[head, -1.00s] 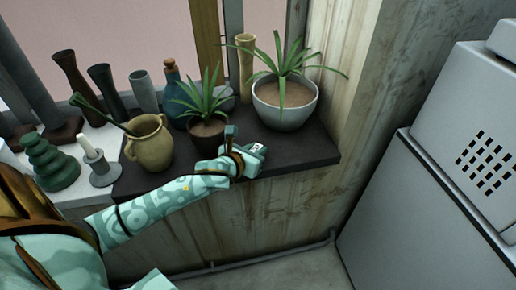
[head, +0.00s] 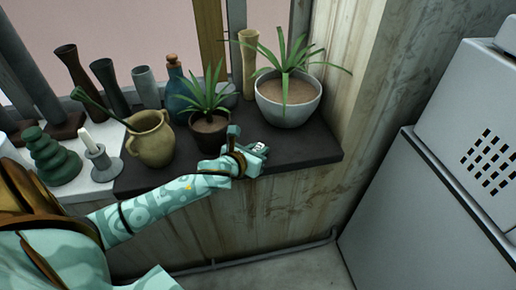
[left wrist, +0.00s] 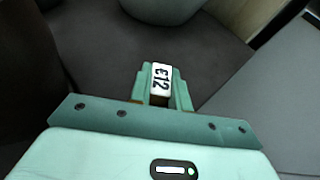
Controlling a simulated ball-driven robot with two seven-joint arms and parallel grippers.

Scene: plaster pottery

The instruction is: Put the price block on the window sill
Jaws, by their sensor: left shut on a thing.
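The price block (left wrist: 161,80) is small and white with dark "£12" lettering. It sits between the fingers of my left gripper (left wrist: 163,90), which is shut on it. In the head view the block (head: 259,149) shows as a small white piece at the tip of my left gripper (head: 252,150). The dark window sill (head: 295,150) lies under and around the gripper. I cannot tell whether the block touches the sill. My right gripper is not in view.
A white bowl planter (head: 288,100) stands behind the gripper, and a dark plant pot (head: 208,133) is to its left. A tan jug (head: 150,140) stands further left. The sill's right end is bare. A grey cabinet (head: 420,210) is at right.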

